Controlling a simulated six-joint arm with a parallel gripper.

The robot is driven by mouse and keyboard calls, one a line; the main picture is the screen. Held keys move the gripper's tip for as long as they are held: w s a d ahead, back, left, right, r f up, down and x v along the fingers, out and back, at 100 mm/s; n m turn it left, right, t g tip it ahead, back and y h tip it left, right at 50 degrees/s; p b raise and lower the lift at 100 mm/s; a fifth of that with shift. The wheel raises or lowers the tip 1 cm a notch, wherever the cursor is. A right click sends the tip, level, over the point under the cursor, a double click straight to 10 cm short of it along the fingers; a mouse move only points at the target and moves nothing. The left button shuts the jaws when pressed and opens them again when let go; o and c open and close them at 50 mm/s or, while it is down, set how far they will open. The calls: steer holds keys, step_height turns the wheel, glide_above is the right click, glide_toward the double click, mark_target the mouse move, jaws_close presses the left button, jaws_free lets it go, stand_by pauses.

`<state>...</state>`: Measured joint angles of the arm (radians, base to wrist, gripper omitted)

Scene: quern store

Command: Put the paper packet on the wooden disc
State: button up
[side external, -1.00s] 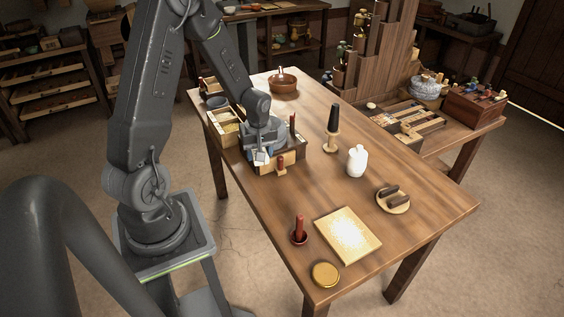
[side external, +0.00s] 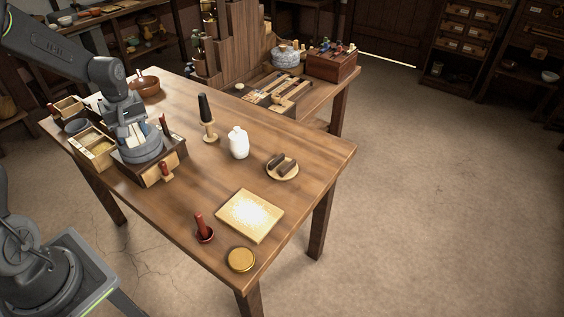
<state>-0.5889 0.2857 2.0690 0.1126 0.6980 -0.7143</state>
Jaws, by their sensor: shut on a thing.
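My gripper (side external: 136,128) is at the left of the table, over a grey round stone (side external: 143,149) set in a dark wooden box. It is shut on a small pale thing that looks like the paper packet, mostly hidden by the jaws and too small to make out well. A round wooden disc (side external: 291,173) lies at the right of the table with two dark brown bars on it. The gripper is well to the left of this disc and apart from it.
Between gripper and disc stand a black-topped tool (side external: 206,116) on a wooden stand and a white jug-like vessel (side external: 238,143). In front are a pale board (side external: 249,215), a red-handled tool (side external: 202,229) and a round yellow tin (side external: 241,260). The table's middle front is clear.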

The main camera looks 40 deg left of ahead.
steer(key=w+d+m, duration=0.4)
steer(key=w+m, duration=0.3)
steer(key=w, duration=0.5)
steer(key=m+t+h, duration=0.1)
steer(key=m, duration=0.6)
glide_above(269, 164)
steer(key=f, duration=1.2)
steer(key=shift+a, duration=0.25)
steer(key=shift+d+f, duration=0.15)
steer(key=shift+d, duration=0.05)
steer(key=shift+f, duration=2)
